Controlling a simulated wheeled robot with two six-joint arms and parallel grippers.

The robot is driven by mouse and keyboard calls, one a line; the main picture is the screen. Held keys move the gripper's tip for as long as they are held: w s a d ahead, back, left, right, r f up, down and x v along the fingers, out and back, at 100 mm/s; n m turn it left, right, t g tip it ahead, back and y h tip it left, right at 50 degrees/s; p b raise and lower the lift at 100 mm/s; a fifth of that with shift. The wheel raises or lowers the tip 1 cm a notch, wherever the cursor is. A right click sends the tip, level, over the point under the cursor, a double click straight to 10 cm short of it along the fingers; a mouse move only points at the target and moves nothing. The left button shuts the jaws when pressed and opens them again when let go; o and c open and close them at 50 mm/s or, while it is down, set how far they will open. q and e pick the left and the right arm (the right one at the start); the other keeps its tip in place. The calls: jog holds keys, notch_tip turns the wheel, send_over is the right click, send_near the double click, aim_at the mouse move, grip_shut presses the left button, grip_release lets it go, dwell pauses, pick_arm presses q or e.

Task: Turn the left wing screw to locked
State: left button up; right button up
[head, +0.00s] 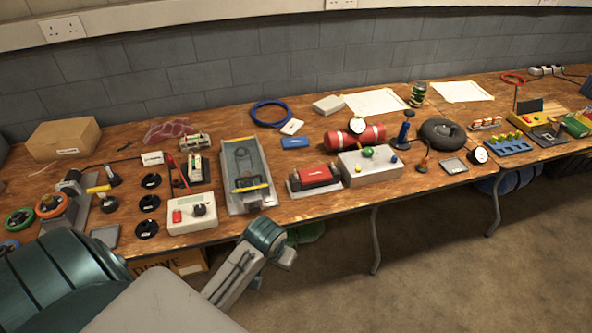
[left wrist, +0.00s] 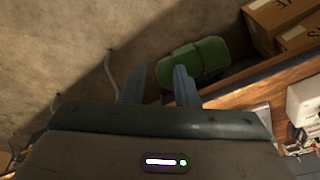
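I cannot make out a wing screw for certain in either view; the small parts on the table are too small to tell. A long grey tray-like unit (head: 236,193) with a yellow bar lies on the table, left of the middle. A red block sits in a low grey holder (head: 294,188) to its right. My left arm reaches in from the lower left, in front of the table edge. In the left wrist view my left gripper (left wrist: 160,82) has its two fingers apart with nothing between them, above the floor. My right gripper is not in view.
A white box with a dial (head: 180,226) stands near the front edge. A grey box with coloured knobs (head: 371,173) is further right. Below the table lie cardboard boxes (left wrist: 275,22) and a green case (left wrist: 197,58). Free floor lies in front.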

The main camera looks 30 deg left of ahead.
pick_arm(q)
jog(key=w+a+r+n+g, duration=0.1)
jog(key=w+a+n, duration=0.15)
jog(key=w, duration=0.55)
jog(key=w+a+r+n, duration=0.1)
jog(key=w+a+r, duration=0.15)
jog(key=w, duration=0.55)
notch_tip(320, 180, up, 11)
jog(key=n+g+h, duration=0.1)
jog(key=n+g, duration=0.1)
jog(key=n, duration=0.3)
send_over(296, 173)
notch_tip(296, 173, down, 10)
jog(key=shift+w+r+p, duration=0.1)
jog(key=shift+r+p, duration=0.1)
jog(key=shift+p, duration=0.75)
jog(key=shift+f, duration=0.5)
grip_shut()
